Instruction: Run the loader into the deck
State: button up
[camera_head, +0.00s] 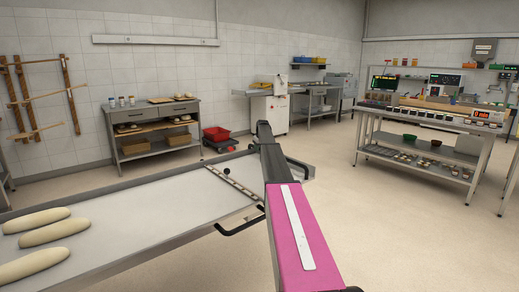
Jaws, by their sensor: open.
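The loader (150,209) is a long, flat, pale board with grey side rails, reaching from the lower left to the middle of the view. Several pale, long dough loaves (47,234) lie on its left part. A slotted bar with a round black knob (226,171) crosses its right part. A black looped handle (240,222) sticks out at the near right corner; another dark loop (302,168) shows at the far right corner. My pink and black arm crosses over the right end and hides part of it. I cannot make out my gripper. No deck opening is visible.
A grey workbench (155,110) with trays and boxes stands at the back wall. Red crates (219,138) sit on the floor beside it. A long equipment table (432,115) stands at the right. The floor (390,240) between the loader and that table is clear.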

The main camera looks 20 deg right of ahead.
jog(key=shift+w+f, duration=0.25)
jog(key=shift+f, duration=0.25)
grip_shut()
jog(key=s+a, duration=1.3)
jog(key=a, duration=2.3)
jog(key=s+a, duration=1.3)
jog(key=a, duration=2.3)
jog(key=s+a, duration=1.3)
jog(key=a, duration=2.3)
jog(key=shift+s+a, duration=0.2)
jog(key=shift+a, duration=0.15)
grip_release()
jog(key=shift+s+r, duration=0.1)
jog(key=v, duration=1)
jog(key=shift+r, duration=0.25)
jog(key=shift+s, duration=0.15)
